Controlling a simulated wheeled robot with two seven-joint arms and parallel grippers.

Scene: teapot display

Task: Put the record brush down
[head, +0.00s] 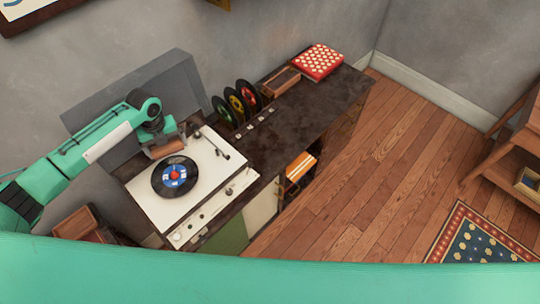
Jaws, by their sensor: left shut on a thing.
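My left gripper (166,140) is at the back left of the white turntable (152,210), pointing down. It is shut on the brown record brush (168,149), whose lower part shows below the fingers. The brush is just behind the black record with a blue label (174,177) lying on the turntable. I cannot tell whether the brush touches the turntable or hangs above it. My right gripper is not in view.
The turntable stands on a dark cabinet top (290,130). Several coloured records (242,98) stand upright at its back, near a brown wooden box (281,81) and a red patterned box (318,61). The cabinet top right of the turntable is mostly clear.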

